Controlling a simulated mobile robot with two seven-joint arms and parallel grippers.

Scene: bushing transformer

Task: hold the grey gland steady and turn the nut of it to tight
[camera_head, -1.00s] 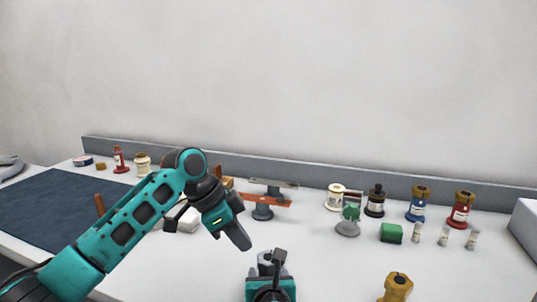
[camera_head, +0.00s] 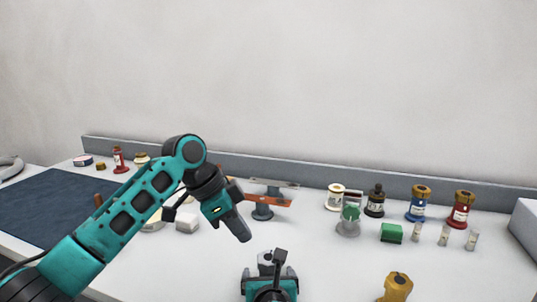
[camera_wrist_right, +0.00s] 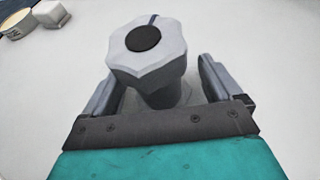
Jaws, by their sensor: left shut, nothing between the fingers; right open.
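The grey gland (camera_wrist_right: 150,60) stands upright in the right wrist view, with a lobed grey nut on top that has a black centre and a dark mark on its rim. My right gripper (camera_wrist_right: 155,95) is open, with one finger on each side of the gland below the nut; whether they touch it I cannot tell. In the head view the gland (camera_head: 265,257) is small and partly hidden by my right gripper (camera_head: 270,276). My left gripper (camera_head: 243,237) is shut and empty, above and a little left of the gland, apart from it.
Behind stand a grey stand with an orange bar (camera_head: 265,202), a green-and-grey piece (camera_head: 348,220), a green block (camera_head: 391,232) and several bushings, including a red one (camera_head: 461,212). A yellow-brown part (camera_head: 397,287) is at front right. A dark mat (camera_head: 50,210) lies left.

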